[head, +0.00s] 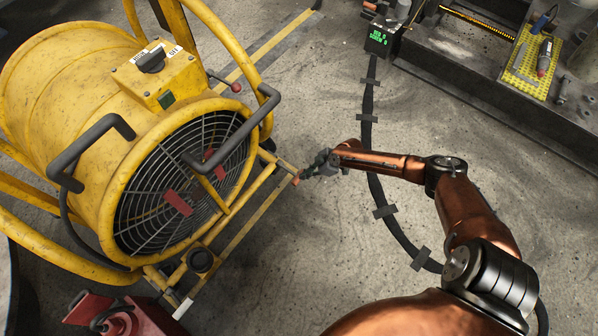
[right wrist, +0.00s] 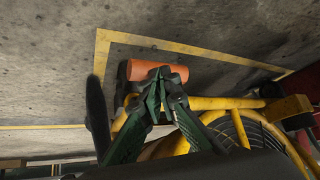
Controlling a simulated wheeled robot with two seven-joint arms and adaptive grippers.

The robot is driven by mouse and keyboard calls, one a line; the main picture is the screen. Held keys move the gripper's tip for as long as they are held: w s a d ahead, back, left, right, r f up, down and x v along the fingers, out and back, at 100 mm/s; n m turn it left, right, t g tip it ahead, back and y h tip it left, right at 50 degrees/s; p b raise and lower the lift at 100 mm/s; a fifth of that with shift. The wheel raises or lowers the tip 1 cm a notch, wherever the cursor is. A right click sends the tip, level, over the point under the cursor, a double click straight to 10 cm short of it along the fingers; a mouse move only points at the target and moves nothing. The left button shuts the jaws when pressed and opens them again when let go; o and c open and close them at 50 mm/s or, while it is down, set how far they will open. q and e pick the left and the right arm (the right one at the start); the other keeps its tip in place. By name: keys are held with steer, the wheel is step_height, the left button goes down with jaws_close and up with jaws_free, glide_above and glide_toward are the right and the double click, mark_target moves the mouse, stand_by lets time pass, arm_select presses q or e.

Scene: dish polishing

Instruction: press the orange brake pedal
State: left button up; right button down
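The orange brake pedal (right wrist: 168,72) is a short orange cylinder beside the yellow fan's base frame in the right wrist view. In the head view only a small orange bit of the pedal (head: 296,181) shows at the frame's right corner. My right gripper (head: 304,174) reaches in from the right, its tips right at the pedal. In the right wrist view the green fingers of the gripper (right wrist: 160,74) come together at the tips, in front of the pedal and partly hiding it. Nothing shows between them. I cannot tell whether they touch the pedal. My left gripper is not in view.
The large yellow drum fan (head: 95,105) with black handles and a grille fills the left. A black cable (head: 370,150) is taped along the concrete floor. A workbench (head: 480,85) with tools stands at upper right. Floor right of the fan is mostly clear.

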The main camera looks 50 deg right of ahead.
steer(key=shift+w+r, duration=0.2)
steer(key=shift+w, duration=0.05)
steer(key=shift+s+d+r, duration=0.25)
steer(key=shift+s+d, duration=0.25)
steer(key=shift+s, duration=0.15)
steer(key=shift+s+d+r, duration=0.2)
steer(key=shift+s+d, duration=0.25)
steer(key=shift+s, duration=0.15)
steer(key=v, duration=1.2)
